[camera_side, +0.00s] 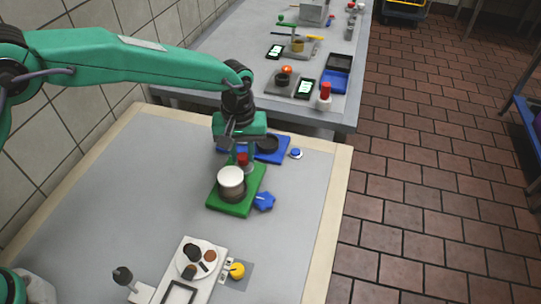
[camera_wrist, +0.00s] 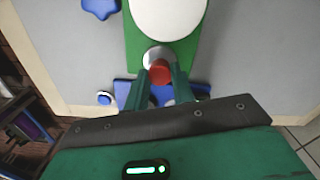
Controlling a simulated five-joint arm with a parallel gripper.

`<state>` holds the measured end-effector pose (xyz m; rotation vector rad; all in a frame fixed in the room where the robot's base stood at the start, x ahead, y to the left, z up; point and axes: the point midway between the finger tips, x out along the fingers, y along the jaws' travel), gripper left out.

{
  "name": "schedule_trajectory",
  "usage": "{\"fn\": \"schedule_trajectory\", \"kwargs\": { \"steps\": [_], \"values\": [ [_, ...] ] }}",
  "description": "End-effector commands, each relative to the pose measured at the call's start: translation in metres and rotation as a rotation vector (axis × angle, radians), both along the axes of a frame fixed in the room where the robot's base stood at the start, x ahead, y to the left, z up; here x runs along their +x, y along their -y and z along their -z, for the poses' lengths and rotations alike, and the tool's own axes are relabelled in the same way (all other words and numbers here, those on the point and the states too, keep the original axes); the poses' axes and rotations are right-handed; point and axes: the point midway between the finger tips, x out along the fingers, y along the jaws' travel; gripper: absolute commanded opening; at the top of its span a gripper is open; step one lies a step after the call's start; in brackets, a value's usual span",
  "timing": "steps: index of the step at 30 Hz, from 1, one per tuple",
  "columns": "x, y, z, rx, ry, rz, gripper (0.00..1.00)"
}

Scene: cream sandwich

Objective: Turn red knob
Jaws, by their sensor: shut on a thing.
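The red knob (camera_side: 242,160) stands at the far end of a green base (camera_side: 224,207), behind a round white-topped container (camera_side: 231,177). In the wrist view the red knob (camera_wrist: 160,72) sits between the two green fingers of my gripper (camera_wrist: 161,77), over a pale round mount (camera_wrist: 157,53). My gripper (camera_side: 241,149) reaches down from above and is shut on the red knob. In the side view the fingers partly hide the knob. The white top (camera_wrist: 168,14) is cut off by the wrist view's upper edge.
A blue base (camera_side: 277,148) with a dark round part lies just behind the gripper. A blue lobed piece (camera_side: 264,201) is right of the green base. A white plate (camera_side: 190,270) with dark pieces and a yellow knob (camera_side: 237,271) are in front. The table's left side is clear.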

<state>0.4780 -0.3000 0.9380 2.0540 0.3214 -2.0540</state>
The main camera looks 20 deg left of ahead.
Motion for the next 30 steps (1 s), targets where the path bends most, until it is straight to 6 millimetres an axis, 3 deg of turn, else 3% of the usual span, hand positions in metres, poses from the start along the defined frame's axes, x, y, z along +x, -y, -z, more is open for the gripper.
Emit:
{"fn": "schedule_trajectory", "kwargs": {
  "steps": [18,30],
  "values": [
    [0.0000,0.0003,-0.0014,0.000,0.000,0.533,0.02],
    [-0.0001,0.0004,-0.0016,0.000,0.000,0.656,0.02]
  ]
}}
